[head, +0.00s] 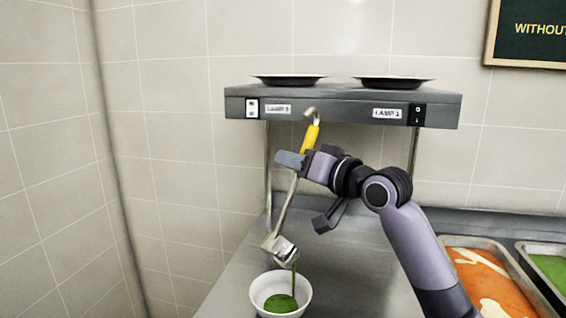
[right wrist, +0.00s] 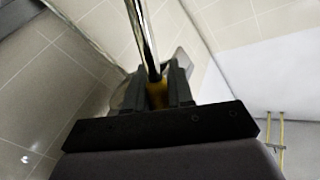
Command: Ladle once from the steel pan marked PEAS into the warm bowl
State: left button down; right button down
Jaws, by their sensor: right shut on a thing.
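My right gripper (head: 297,160) is shut on the yellow handle of a steel ladle (head: 286,205), below the shelf. The ladle's bowl hangs low and tipped above a white bowl (head: 259,291). A thin green stream runs from the ladle down into the white bowl, where a green pool lies. In the right wrist view the gripper (right wrist: 158,92) closes around the yellow grip, and the steel ladle shaft (right wrist: 142,35) runs up from it. A steel pan with green food (head: 548,268) is partly in view at the right edge; no marking shows on it. My left gripper is out of view.
A grey lamp shelf (head: 345,105) on posts stands over the counter, with two dark round discs on top and lamp labels in front. A pan of orange food (head: 489,282) sits beside the green one. Bare counter (head: 240,262) surrounds the white bowl.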

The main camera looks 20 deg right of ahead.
jog(key=w+d+f+m, duration=0.2)
jog(key=d+f+m, duration=0.3)
jog(key=d, duration=0.1)
jog(key=w+d+f+m, duration=0.3)
jog(key=d+f+m, duration=0.2)
jog(key=d+m, duration=0.1)
jog(key=shift+w+d+f+b, duration=0.25)
jog(key=shift+w+b, duration=0.05)
jog(key=shift+b, duration=0.1)
dwell(0.4)
dwell(1.2)
jog(key=shift+f, duration=0.1)
notch_tip(320, 180, down, 9)
jog(key=d+m, duration=0.2)
jog(key=m, duration=0.3)
jog(key=shift+w+m, duration=0.4)
dwell(0.3)
dwell(1.2)
